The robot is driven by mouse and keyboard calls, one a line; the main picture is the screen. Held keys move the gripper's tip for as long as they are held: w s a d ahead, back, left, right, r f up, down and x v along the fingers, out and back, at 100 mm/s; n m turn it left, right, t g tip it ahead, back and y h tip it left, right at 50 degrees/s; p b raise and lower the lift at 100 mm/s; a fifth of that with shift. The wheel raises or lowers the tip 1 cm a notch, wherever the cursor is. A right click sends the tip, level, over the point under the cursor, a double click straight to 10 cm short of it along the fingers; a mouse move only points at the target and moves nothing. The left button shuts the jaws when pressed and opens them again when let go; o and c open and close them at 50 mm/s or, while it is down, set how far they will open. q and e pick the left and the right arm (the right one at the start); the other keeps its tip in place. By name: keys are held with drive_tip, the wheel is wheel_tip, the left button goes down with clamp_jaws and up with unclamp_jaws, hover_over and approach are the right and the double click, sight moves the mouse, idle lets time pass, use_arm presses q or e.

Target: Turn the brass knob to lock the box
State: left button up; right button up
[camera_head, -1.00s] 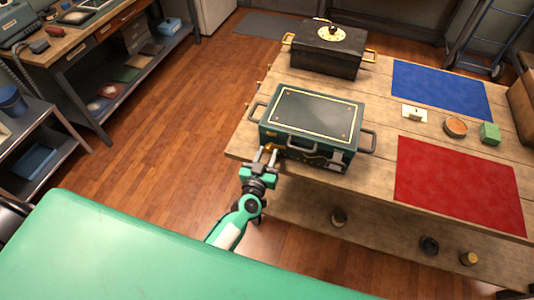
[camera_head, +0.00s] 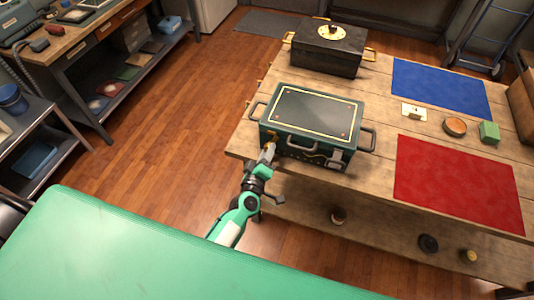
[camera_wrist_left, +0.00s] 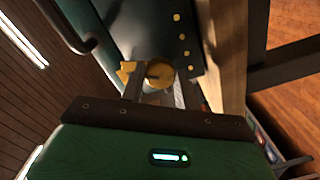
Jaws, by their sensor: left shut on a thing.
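The green box (camera_head: 312,118) with a dark lid and gold trim stands shut near the front left edge of the wooden table. My left gripper (camera_head: 268,150) is at the left part of its front face. In the left wrist view the brass knob (camera_wrist_left: 158,74) sits between the fingers of my left gripper (camera_wrist_left: 155,84), which are shut on it. The knob's far side and part of its rim are hidden by the fingers. In the head view the knob is mostly covered by the gripper. My right gripper is not in view.
A black box (camera_head: 328,50) with gold handles stands behind the green box. A blue mat (camera_head: 440,88) and a red mat (camera_head: 458,185) lie to the right.

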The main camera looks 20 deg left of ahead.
use_arm(q)
drive_tip(key=shift+a+n+b, duration=0.1)
drive_tip(key=shift+n+b, duration=0.3)
drive_tip(key=shift+n, duration=1.8)
drive_tip(key=o, duration=1)
drive_tip(key=shift+s, duration=0.1)
drive_tip(key=shift+s+a+r+b, duration=0.1)
drive_tip(key=shift+s+b, duration=0.65)
drive_tip(key=shift+s, duration=2.65)
drive_tip(key=shift+s+a+r+b, duration=0.1)
drive_tip(key=shift+s+b, duration=0.65)
drive_tip(key=shift+s, duration=2.65)
